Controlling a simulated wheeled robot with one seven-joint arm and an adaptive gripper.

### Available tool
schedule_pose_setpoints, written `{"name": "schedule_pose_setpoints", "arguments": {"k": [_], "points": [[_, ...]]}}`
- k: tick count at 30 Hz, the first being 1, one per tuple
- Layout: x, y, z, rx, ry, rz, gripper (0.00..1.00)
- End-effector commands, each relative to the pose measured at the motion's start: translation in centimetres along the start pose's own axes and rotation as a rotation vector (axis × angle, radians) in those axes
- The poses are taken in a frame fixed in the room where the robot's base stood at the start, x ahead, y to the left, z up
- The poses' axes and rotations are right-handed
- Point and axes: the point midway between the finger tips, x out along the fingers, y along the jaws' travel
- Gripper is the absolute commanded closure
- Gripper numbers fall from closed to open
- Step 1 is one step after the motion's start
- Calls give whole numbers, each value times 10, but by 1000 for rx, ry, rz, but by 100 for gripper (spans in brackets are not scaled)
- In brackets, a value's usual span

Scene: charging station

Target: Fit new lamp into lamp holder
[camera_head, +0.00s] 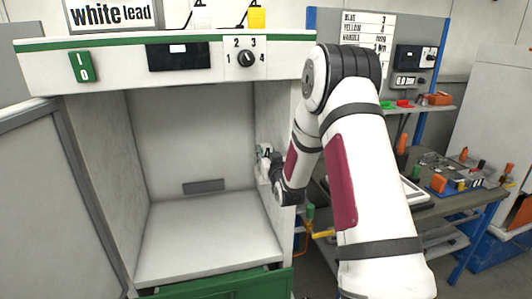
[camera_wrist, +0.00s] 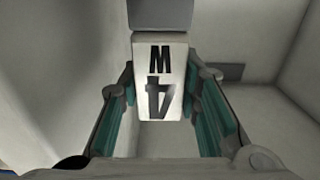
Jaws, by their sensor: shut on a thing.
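The lamp is a white block with dark marks like "4" and "W"; it shows in the wrist view (camera_wrist: 174,108). My gripper (camera_wrist: 161,75) has a teal-padded finger on each side of the lamp and is shut on it. A grey block (camera_wrist: 162,14), possibly the lamp holder, is at the lamp's far end. I cannot tell whether the two are joined or only close. In the head view my gripper (camera_head: 268,168) is inside the open booth by its right wall, and the lamp is small and partly hidden there.
The booth (camera_head: 205,235) has a bare floor and a grey slot plate (camera_head: 203,186) on its back wall. Its right wall (camera_head: 272,115) is close to my gripper. An open door (camera_head: 45,200) stands at left. A cluttered workbench (camera_head: 440,200) is at right.

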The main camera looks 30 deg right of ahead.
Motion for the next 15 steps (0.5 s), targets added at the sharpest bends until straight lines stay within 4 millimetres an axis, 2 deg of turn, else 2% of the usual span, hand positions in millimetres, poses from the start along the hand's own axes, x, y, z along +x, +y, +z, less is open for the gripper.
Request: {"name": "schedule_pose_setpoints", "arguments": {"k": [1,2,5,15], "points": [[0,0,2,0,0,0,98],[0,0,2,0,0,0,67],[0,0,1,0,1,0,46],[-2,0,1,0,0,0,46]]}}
